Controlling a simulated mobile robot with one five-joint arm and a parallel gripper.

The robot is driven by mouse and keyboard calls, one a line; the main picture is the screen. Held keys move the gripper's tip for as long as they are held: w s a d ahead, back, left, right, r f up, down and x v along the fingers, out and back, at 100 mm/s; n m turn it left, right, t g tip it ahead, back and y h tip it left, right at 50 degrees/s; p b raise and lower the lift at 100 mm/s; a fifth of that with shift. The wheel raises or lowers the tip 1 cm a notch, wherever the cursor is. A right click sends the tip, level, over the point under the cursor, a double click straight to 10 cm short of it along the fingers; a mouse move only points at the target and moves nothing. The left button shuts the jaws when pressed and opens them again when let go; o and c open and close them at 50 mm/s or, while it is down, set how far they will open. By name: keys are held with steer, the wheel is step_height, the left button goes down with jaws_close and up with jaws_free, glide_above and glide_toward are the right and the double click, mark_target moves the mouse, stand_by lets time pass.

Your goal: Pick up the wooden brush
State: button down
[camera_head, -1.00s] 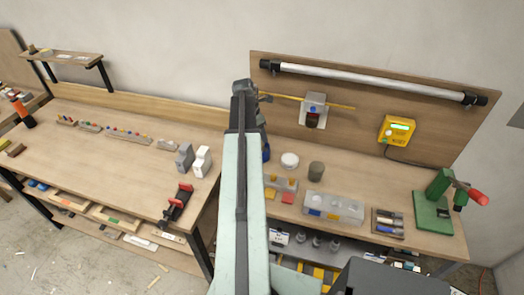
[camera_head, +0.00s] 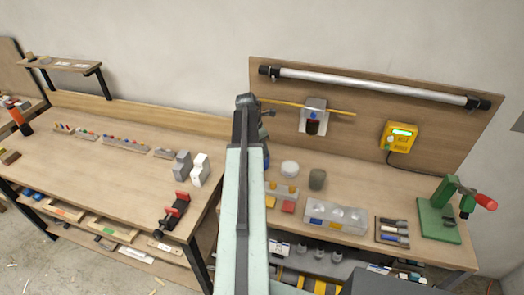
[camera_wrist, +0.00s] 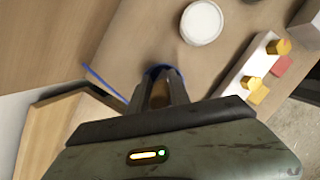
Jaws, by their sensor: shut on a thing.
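My gripper (camera_wrist: 162,88) is in the lower middle of the wrist view, its two fingers close together. A narrow brown piece, the wooden brush (camera_wrist: 158,94) as far as I can tell, shows between them. Most of it is hidden by the fingers and the gripper body. A blue rim (camera_wrist: 160,69) shows just behind the fingertips; I cannot tell whether it touches them. In the head view my arm hides the gripper and the brush. A bit of a blue object (camera_head: 266,156) shows beside my arm there.
A white round container (camera_head: 289,168), a grey cup (camera_head: 317,179), a block tray (camera_head: 283,191) and a clear organiser box (camera_head: 335,216) stand on the right bench. A green press (camera_head: 437,220) stands at its right end. A backboard (camera_head: 350,148) rises behind. The left bench has clear room.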

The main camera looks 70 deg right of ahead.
step_height(320, 180, up, 10)
steer(key=p, duration=1)
steer(key=shift+r, duration=0.1)
steer(key=shift+f, duration=0.2)
